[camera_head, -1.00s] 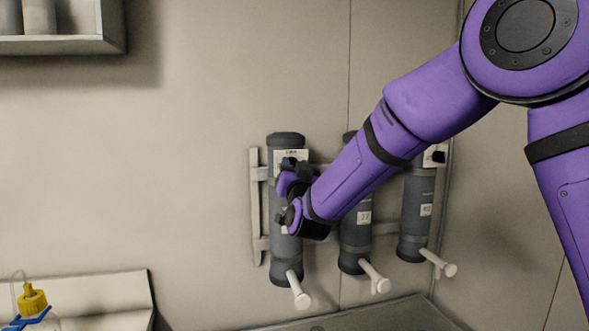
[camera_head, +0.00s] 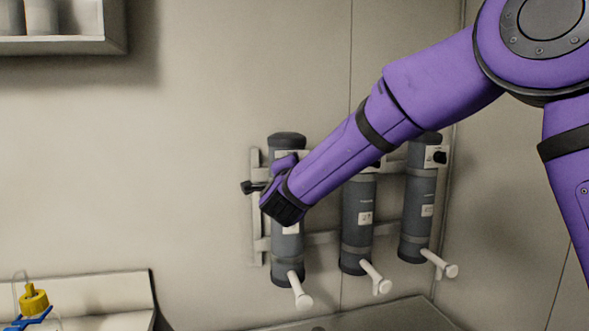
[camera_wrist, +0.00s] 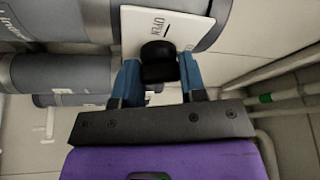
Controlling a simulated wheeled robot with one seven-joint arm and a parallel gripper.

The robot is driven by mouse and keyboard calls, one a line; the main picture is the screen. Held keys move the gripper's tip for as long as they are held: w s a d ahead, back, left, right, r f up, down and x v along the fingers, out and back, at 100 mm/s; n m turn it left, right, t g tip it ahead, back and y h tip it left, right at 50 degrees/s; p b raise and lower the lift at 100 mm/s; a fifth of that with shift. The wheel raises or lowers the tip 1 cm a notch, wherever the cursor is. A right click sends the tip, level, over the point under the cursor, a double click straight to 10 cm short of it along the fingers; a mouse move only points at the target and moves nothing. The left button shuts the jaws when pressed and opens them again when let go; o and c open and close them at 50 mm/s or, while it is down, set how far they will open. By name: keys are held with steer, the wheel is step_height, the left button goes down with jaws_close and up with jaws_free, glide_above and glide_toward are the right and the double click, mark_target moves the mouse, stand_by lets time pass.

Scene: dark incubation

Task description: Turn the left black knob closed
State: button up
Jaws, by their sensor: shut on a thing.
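The left black knob (camera_wrist: 158,60) sits on a white plate (camera_wrist: 160,22) marked "OPEN" in the wrist view. My gripper (camera_wrist: 159,78) is shut on this knob, with one blue finger on each side of it. In the head view, my purple wrist covers the front of the left grey cylinder (camera_head: 287,266) and hides the knob. The knob's exact angle is hard to read.
Two more grey cylinders stand to the right, a middle one (camera_head: 357,225) and a right one (camera_head: 416,215) with its own black knob (camera_head: 439,157). White spouts stick out below. A shelf (camera_head: 95,45) hangs at the upper left.

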steer(key=shift+m+g, duration=0.9)
steer(key=shift+m, duration=1.4)
steer(key=o, duration=0.9)
steer(key=shift+s+r, duration=0.1)
steer(key=s, duration=0.7)
steer(key=s+a, duration=0.1)
steer(key=s, duration=0.2)
steer(key=shift+s+a, duration=0.1)
steer(key=shift+s, duration=0.2)
